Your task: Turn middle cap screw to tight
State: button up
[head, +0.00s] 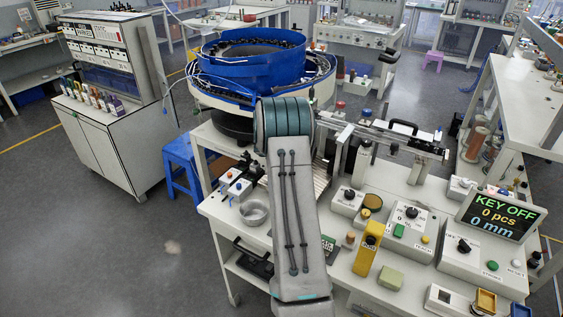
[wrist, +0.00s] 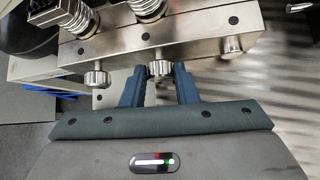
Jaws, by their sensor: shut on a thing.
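In the wrist view a metal block (wrist: 190,30) crosses the top, with knurled cap screws along its near edge. The middle cap screw (wrist: 159,68) sits between the two blue-grey fingers of my gripper (wrist: 158,78), which is shut on it. The left cap screw (wrist: 97,77) is to the left, outside the fingers. The right one (wrist: 231,45) is to the right, also free. In the head view my arm hides the gripper and the screws.
In the head view the blue bowl feeder (head: 250,62) stands behind my arm. The linear rail (head: 390,140) runs to the right. A display (head: 497,215) reads KEY OFF, 0 pcs, 0 mm. Control boxes, a yellow holder (head: 367,250) and a metal bowl (head: 253,212) crowd the bench.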

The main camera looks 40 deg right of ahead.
jog(key=shift+s+f+m+t+b, duration=0.1)
jog(key=shift+f+m+t+b, duration=0.3)
jog(key=shift+b, duration=1.65)
jog(key=shift+r+t+b, duration=0.3)
jog(key=shift+r+b, duration=0.1)
jog(key=shift+b, duration=0.45)
jog(key=o, duration=1)
jog(key=shift+s, duration=0.1)
jog(key=v, duration=1.3)
jog(key=shift+s+r+p, duration=0.2)
jog(key=shift+r+p, duration=0.1)
jog(key=shift+r, duration=0.1)
